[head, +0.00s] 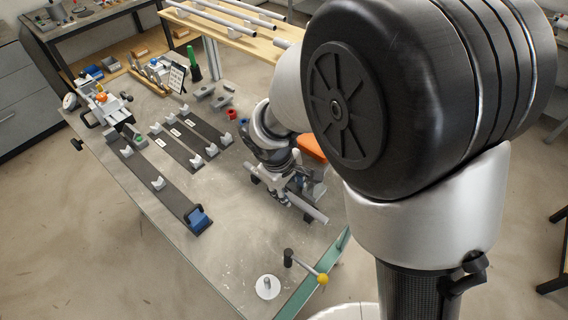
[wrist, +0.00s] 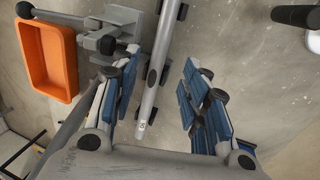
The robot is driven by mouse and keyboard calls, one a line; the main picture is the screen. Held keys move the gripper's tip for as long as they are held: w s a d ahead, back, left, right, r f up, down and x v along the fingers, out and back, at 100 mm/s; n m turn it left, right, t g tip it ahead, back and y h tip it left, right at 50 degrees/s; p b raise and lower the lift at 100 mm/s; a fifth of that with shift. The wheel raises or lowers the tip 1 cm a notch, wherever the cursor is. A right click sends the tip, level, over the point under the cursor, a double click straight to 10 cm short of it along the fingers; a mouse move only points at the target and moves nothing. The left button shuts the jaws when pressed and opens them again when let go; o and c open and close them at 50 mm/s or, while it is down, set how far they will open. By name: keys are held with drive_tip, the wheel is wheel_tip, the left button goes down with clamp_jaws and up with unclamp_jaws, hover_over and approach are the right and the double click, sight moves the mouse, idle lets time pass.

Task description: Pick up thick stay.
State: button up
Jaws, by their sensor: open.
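A pale grey tube, which looks like the thick stay (wrist: 158,70), runs lengthwise between my gripper's fingers in the wrist view, with a small marking at its near end. My gripper (wrist: 163,88) is open, with blue-padded fingers on either side and a visible gap to the tube on the right. I cannot tell how far the fingertips are above or below it. In the head view the tube (head: 307,208) shows at the bench's right part beside my gripper (head: 285,183), partly hidden by it.
A grey clamp-like fixture (wrist: 105,38) and an orange tray (wrist: 47,58) stand left of the tube in the wrist view. Dark strips with grey supports (head: 160,182) lie on the bench's left. A black-and-yellow-ended lever (head: 305,267) and a white disc (head: 267,287) are at the near edge.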

sight(293, 197)
drive_tip(key=b+x, duration=0.2)
drive_tip(key=x, duration=0.4)
drive_tip(key=shift+w+d+f, duration=0.1)
drive_tip(key=shift+f, duration=0.2)
drive_tip(key=shift+r, duration=0.1)
clamp_jaws()
